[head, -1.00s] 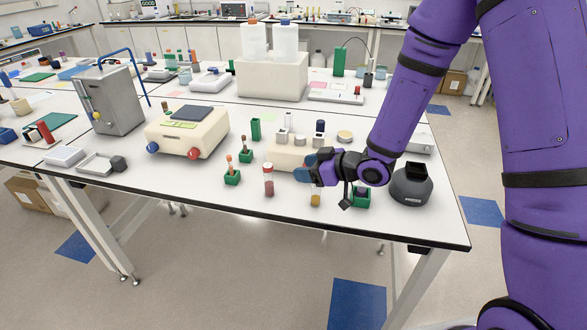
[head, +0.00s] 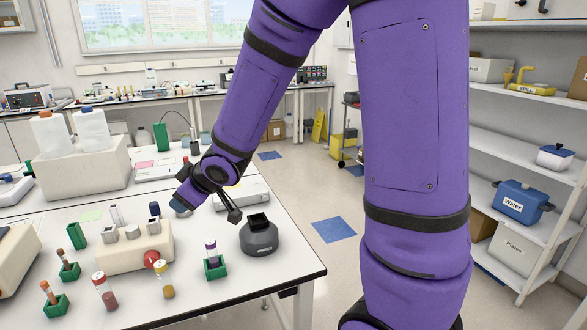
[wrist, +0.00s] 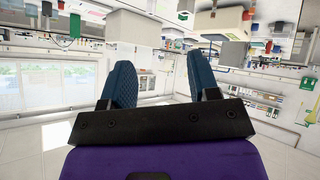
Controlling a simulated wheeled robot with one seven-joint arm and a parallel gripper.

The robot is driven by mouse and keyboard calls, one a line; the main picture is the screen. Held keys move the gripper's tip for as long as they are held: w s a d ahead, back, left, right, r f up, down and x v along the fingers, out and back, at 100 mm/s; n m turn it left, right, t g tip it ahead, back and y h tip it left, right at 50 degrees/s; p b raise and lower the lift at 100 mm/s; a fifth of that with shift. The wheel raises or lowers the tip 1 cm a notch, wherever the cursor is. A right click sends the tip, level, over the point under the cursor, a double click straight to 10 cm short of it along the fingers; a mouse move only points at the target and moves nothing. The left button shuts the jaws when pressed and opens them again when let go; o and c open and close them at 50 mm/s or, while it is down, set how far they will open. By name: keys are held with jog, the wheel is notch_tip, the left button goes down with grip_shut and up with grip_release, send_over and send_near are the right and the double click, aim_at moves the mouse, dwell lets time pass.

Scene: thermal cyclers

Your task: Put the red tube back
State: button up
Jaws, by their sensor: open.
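A clear tube with red contents (head: 109,298) stands upright on the white table at the lower left of the head view. A similar tube with yellow contents (head: 167,290) stands to its right. Green holders (head: 55,308) (head: 70,273) with small orange-brown-topped items stand left of the red tube, and a green holder (head: 215,269) with a purple-topped tube stands to its right. My gripper (head: 181,203) is above the table, beyond and right of the red tube. In the wrist view my gripper (wrist: 160,72) is open, with nothing between its blue fingers.
A cream block with a red knob (head: 135,257) stands just behind the tubes. A dark grey device (head: 259,238) stands near the table's right edge. An empty green holder (head: 78,235) and a cream box with bottles (head: 80,172) are farther back. Shelves stand at right.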

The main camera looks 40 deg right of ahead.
jog(key=s+d+r+m+h, duration=0.3)
jog(key=s+d+r, duration=0.2)
jog(key=s+r, duration=0.15)
jog(key=s+d+r+m+g, duration=0.1)
jog(key=s+r+m+g, duration=0.1)
jog(key=s, duration=0.8)
jog(key=s+d+r+m+g, duration=0.1)
jog(key=s+r, duration=0.4)
jog(key=s, duration=0.6)
jog(key=shift+d+m+g, duration=0.15)
jog(key=shift+m+g, duration=0.55)
